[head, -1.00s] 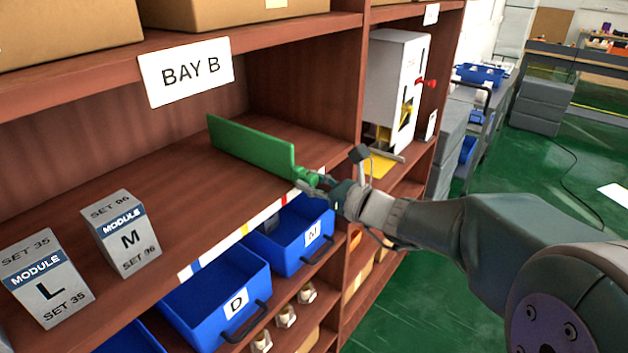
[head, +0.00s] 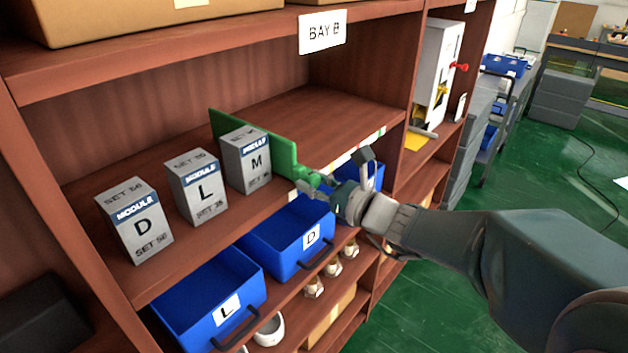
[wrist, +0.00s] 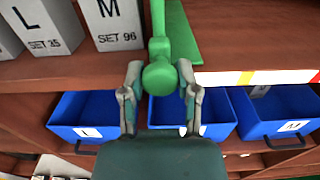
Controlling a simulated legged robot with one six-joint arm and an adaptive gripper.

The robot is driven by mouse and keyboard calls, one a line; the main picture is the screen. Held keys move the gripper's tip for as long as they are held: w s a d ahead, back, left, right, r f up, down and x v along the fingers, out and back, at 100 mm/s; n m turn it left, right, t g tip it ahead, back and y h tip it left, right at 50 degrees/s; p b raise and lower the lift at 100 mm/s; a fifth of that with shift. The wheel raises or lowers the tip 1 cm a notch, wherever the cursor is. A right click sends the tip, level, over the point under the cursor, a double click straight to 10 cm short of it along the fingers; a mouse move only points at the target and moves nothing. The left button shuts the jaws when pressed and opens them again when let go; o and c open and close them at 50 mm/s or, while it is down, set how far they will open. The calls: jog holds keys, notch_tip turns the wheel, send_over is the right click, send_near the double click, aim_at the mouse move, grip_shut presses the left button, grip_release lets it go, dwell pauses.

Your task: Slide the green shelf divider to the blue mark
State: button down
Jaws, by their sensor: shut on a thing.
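The green shelf divider (head: 283,157) stands upright on the shelf, right beside the box marked M (head: 247,165); I cannot tell if they touch. My gripper (head: 318,186) is shut on the divider's round knob at the shelf's front edge. In the wrist view, the green knob (wrist: 160,76) sits between the two fingers. A white edge strip (head: 350,158) with coloured marks runs along the shelf front to the right of the divider. In the wrist view, its yellow mark (wrist: 245,78) lies right of the knob. I see no blue mark; my gripper may hide it.
Boxes marked L (head: 197,187) and D (head: 135,220) stand further left on the shelf. Blue bins (head: 290,240) with handles sit on the shelf below. The shelf (head: 320,110) right of the divider is bare. A white dispenser (head: 437,75) stands in the right-hand bay.

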jog(key=shift+c, duration=1.6)
grip_release()
jog(key=v, duration=1.2)
jog(key=shift+s+a, duration=0.1)
